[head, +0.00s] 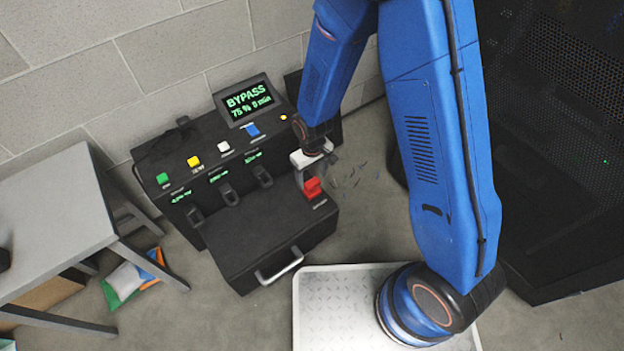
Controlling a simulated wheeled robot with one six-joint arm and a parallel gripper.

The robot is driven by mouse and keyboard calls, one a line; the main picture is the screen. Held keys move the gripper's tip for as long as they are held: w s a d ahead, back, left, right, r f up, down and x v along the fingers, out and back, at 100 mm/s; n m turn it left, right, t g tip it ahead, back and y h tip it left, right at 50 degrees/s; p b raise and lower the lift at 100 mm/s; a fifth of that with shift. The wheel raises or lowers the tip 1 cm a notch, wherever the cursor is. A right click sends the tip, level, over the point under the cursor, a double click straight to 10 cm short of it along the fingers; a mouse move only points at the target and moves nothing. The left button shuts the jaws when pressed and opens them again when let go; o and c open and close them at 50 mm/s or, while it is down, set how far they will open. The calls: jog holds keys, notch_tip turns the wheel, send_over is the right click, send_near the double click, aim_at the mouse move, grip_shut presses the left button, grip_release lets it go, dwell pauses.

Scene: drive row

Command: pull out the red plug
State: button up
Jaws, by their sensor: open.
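The red plug (313,187) sits on the right end of the black unit's lower front ledge (262,230), beside a small label. My gripper (305,172) reaches down from above and is at the plug, its pale body just above and behind it. The fingers are small and faint here, and I cannot tell whether they touch the plug. The jaws look open. My blue arm hides the area behind and right of the unit.
A lit screen (249,103) reading BYPASS tops the black unit, with green, yellow, white and blue buttons below. A silver handle (279,266) sticks out in front. A grey table (50,220) stands left. A dark perforated cabinet (560,130) stands right.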

jog(key=shift+f, duration=0.9)
jog(key=shift+c, duration=0.6)
jog(key=c, duration=1.4)
jog(key=shift+r, duration=1.75)
jog(key=o, duration=1.5)
